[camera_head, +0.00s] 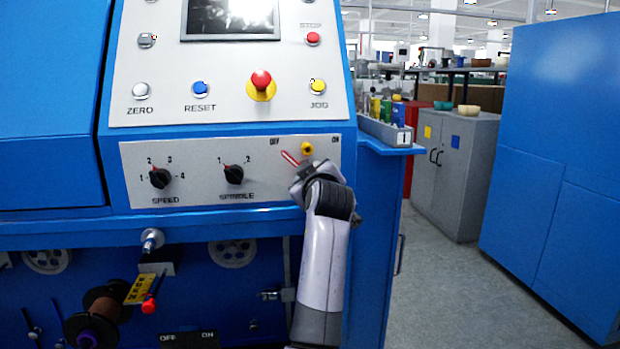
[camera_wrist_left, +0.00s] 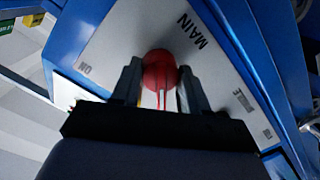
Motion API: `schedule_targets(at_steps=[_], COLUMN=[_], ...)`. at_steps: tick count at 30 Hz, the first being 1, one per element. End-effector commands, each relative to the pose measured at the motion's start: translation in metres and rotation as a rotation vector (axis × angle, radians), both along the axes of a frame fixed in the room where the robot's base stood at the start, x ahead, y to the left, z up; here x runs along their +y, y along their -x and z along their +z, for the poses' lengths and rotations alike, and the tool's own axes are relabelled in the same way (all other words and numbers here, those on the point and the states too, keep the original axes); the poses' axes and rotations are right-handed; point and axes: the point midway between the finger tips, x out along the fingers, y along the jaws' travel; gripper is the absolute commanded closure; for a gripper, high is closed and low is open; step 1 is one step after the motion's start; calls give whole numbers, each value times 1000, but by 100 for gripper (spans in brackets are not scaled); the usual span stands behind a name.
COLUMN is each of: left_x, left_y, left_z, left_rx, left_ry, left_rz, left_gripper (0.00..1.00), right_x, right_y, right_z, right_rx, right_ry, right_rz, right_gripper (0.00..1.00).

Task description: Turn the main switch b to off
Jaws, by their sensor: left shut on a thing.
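The main switch (camera_wrist_left: 160,66) is a round red knob with a pale, red-edged handle, on the grey panel by the word MAIN in the left wrist view. In the head view its red and white pointer (camera_head: 290,157) sticks out up-left beyond my gripper, towards the OFF label (camera_head: 275,141). The ON label (camera_head: 335,140) is at the upper right. My left gripper (camera_head: 304,172) covers the rest of the switch. In the wrist view the fingers of the left gripper (camera_wrist_left: 160,90) stand either side of the handle, shut on it. My right gripper is out of view.
The SPINDLE knob (camera_head: 234,174) and SPEED knob (camera_head: 160,178) are to the left on the panel (camera_head: 200,150). A red mushroom button (camera_head: 261,82) is above. Open floor (camera_head: 440,290) lies to the right.

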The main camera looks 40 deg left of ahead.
Motion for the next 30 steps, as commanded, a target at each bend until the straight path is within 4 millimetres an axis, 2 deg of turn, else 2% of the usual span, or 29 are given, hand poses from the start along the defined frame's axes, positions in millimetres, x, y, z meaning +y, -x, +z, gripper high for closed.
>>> schedule_targets(at_steps=[9, 10, 12, 23, 26, 30], left_x=[0, 0, 0, 0, 0, 0], left_y=[0, 0, 0, 0, 0, 0], left_z=[1, 1, 1, 4, 16, 46], left_rx=[-7, -7, -7, -5, -7, -10], left_ry=[5, 5, 5, 3, 3, 3], left_rz=[1, 1, 1, 1, 1, 0], left_gripper=[100, 53, 30, 30, 30, 30], right_x=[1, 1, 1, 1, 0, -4], right_y=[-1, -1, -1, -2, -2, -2], right_z=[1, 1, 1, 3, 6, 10], right_rx=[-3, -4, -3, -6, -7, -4], right_ry=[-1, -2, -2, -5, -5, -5], right_rz=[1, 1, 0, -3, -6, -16], right_gripper=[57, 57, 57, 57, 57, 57])
